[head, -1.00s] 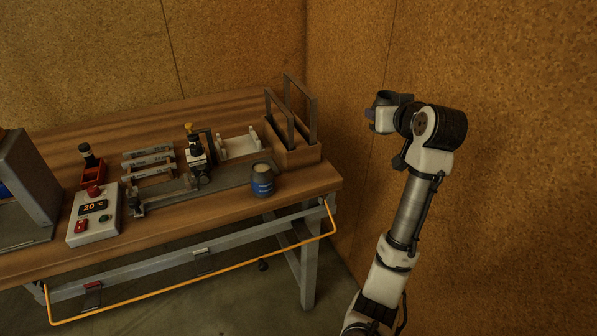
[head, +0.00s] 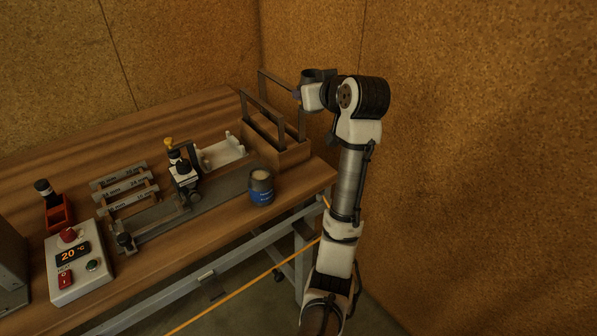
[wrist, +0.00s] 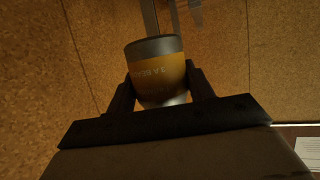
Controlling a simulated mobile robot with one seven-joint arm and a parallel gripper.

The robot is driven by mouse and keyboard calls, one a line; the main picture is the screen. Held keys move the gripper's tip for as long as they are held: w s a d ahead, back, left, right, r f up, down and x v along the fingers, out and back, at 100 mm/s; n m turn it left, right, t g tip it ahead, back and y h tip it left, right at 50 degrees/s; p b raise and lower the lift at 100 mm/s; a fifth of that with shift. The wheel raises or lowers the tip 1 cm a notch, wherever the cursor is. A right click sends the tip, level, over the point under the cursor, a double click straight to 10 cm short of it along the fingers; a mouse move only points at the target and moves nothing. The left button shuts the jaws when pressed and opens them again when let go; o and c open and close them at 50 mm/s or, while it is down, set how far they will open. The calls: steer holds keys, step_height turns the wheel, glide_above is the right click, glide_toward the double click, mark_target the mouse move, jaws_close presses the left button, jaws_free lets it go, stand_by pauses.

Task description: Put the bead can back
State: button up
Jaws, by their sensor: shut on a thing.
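The bead can is in the wrist view (wrist: 158,75), a grey-topped cylinder with a yellow-orange label whose dark lettering appears upside down. My gripper (wrist: 160,88) is shut on it, with one dark finger on each side. In the head view my gripper (head: 298,95) is raised at the bench's far right end, near the wooden box with grey frames. The held can cannot be clearly made out there. A different can, with a blue label (head: 261,188), stands upright on the bench near its right front edge.
A metal fixture (head: 190,190), a marked rack (head: 125,185), a white cradle (head: 222,152) and a control box reading 20 °C (head: 75,265) occupy the bench. Cork-like walls stand behind and to the right.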

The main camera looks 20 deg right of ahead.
step_height(320, 180, down, 20)
steer(key=p, duration=0.3)
stand_by(0.3)
steer(key=shift+f, duration=0.2)
steer(key=o, duration=1.1)
steer(key=shift+r, duration=0.1)
steer(key=shift+c, duration=0.2)
steer(key=shift+r, duration=0.15)
steer(key=a+b+v, duration=0.1)
steer(key=b+v, duration=0.2)
steer(key=v, duration=0.9)
steer(key=shift+d, duration=0.45)
